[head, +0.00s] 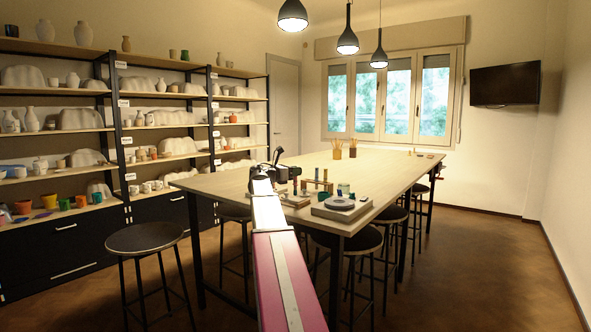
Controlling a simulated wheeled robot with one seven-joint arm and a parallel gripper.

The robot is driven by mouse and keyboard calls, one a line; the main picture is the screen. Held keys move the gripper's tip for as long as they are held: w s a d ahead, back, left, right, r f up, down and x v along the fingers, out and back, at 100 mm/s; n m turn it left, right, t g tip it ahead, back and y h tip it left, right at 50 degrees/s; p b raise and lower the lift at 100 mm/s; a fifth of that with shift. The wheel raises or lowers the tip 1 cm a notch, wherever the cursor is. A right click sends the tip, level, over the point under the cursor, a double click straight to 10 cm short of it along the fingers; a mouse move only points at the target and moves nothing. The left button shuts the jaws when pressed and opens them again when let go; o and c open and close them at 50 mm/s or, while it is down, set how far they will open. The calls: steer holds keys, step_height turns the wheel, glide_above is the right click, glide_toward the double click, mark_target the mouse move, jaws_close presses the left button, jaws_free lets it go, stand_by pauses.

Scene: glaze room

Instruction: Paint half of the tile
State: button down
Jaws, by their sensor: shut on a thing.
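My arm reaches forward over the near end of the long wooden table (225,186). My gripper (279,160) shows small and dark above the tabletop. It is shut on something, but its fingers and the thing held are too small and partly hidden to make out. I cannot pick out the tile for certain. A pale square board with a grey round disc (340,203) lies at the table's near right corner, to the right of my arm. Small bottles and a wooden rack (317,186) stand between my gripper and that board.
Two holders with brushes or tools (337,153) stand farther back on the table. Black stools (145,238) surround it. Shelves of pottery (60,130) line the left wall. The tabletop's left and far parts are mostly clear. Open floor (480,270) lies on the right.

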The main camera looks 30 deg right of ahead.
mark_target(296, 184)
steer(key=shift+f, duration=0.8)
steer(key=shift+f, duration=0.1)
steer(key=shift+f, duration=0.4)
steer(key=shift+f, duration=0.2)
steer(key=shift+w+d, duration=0.1)
stand_by(0.4)
